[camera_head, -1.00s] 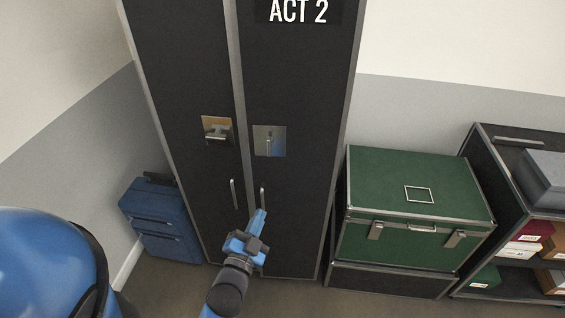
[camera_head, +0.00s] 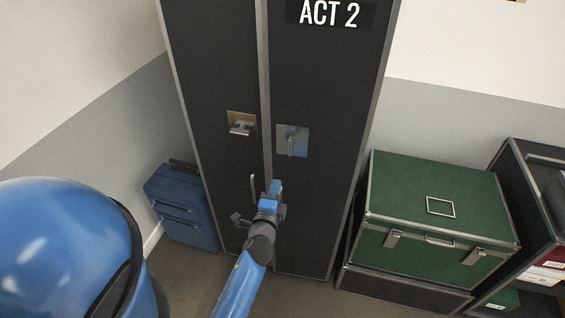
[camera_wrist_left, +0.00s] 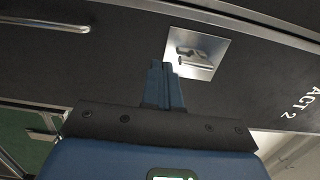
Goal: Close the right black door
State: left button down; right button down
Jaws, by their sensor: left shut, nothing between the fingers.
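The right black door (camera_head: 335,120) carries the "ACT 2" sign and a metal latch plate (camera_head: 292,141). It stands beside the left black door (camera_head: 215,65), and looks near flush with it; I cannot tell whether a small gap remains. My left gripper (camera_head: 276,187) is shut and empty in front of the right door's lower part, near the seam. It hides that door's handle in the head view. In the left wrist view, the shut fingers (camera_wrist_left: 165,84) point toward the dark door, just below the latch plate (camera_wrist_left: 196,51). A bar handle (camera_wrist_left: 45,22) shows at upper left there. My right gripper is not in view.
A green trunk (camera_head: 430,195) on a black case stands right of the wardrobe, with a dark shelf unit (camera_head: 510,190) beyond. A blue suitcase (camera_head: 183,207) stands on the left by the wall. Some floor shows in front of the wardrobe.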

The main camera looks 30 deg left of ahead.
pick_arm(q)
send_near(283, 156)
jog(key=x, duration=0.5)
jog(key=shift+d+f+p, duration=0.2)
jog(key=shift+f+p, duration=0.05)
jog(key=shift+p, duration=0.15)
jog(key=shift+x, duration=1)
jog(key=shift+a+b+x, duration=0.2)
jog(key=shift+b+x, duration=0.1)
jog(key=shift+x, duration=1.1)
jog(key=shift+s+r, duration=0.15)
jog(key=shift+r, duration=0.15)
